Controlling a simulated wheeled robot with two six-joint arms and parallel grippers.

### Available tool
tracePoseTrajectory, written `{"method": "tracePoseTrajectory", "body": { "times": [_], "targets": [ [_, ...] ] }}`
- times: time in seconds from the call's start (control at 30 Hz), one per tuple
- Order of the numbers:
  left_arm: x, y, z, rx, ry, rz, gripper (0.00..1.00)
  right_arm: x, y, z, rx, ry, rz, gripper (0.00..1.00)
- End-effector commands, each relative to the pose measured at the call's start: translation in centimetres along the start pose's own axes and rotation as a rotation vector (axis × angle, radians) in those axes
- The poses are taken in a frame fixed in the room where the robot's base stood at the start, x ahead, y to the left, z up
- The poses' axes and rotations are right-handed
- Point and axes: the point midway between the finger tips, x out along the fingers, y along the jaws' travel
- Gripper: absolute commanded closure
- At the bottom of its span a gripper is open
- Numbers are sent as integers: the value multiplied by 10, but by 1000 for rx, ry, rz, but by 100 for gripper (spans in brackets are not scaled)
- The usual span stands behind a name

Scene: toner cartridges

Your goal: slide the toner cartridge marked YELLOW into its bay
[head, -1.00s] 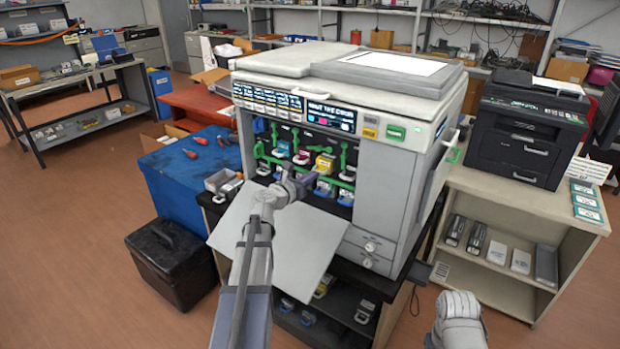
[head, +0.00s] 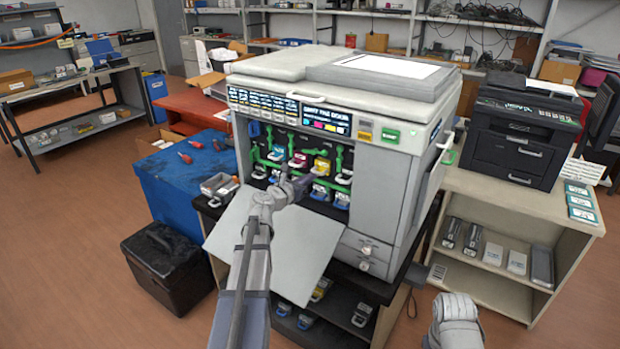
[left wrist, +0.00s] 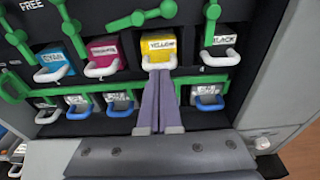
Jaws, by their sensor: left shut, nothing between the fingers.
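The toner cartridge marked YELLOW (left wrist: 158,45) sits in the upper row of the printer's open front, with its white handle towards me. It also shows in the head view (head: 321,166). Its green lever (left wrist: 140,17) above lies nearly level, to the left. My left gripper (left wrist: 159,76) is shut and empty, its fingertips right at the yellow cartridge's handle; whether they touch cannot be told. In the head view the left gripper (head: 309,180) points at the cartridge from below left. How deep the cartridge sits is hard to judge. My right gripper is not visible, only part of that arm.
Cyan (left wrist: 55,56), magenta (left wrist: 102,52) and black (left wrist: 224,38) cartridges share the upper row, with upright green levers close by. Several white-labelled cartridges fill the lower row. The printer's open door (head: 300,250) lies below my left arm.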

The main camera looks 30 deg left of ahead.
Motion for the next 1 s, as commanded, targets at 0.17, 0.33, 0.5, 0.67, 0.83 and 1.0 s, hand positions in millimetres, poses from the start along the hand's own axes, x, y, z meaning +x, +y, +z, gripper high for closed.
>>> {"method": "tracePoseTrajectory", "body": {
  "times": [0.17, 0.33, 0.5, 0.67, 0.83, 1.0],
  "targets": [
    [-24, -1, -4, 0, 0, 2, 100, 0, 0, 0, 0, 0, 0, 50],
    [-44, -1, -7, -1, 0, 1, 100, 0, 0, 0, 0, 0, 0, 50],
    [-62, -1, -9, 0, 0, 2, 100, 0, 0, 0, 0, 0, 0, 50],
    [-75, 0, -11, 0, 0, 1, 100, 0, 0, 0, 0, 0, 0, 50],
    [-79, 0, -12, 0, 0, 0, 100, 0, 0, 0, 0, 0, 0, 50],
    [-78, 0, -12, 0, 0, 0, 100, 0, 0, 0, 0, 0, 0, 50]
  ]
}}
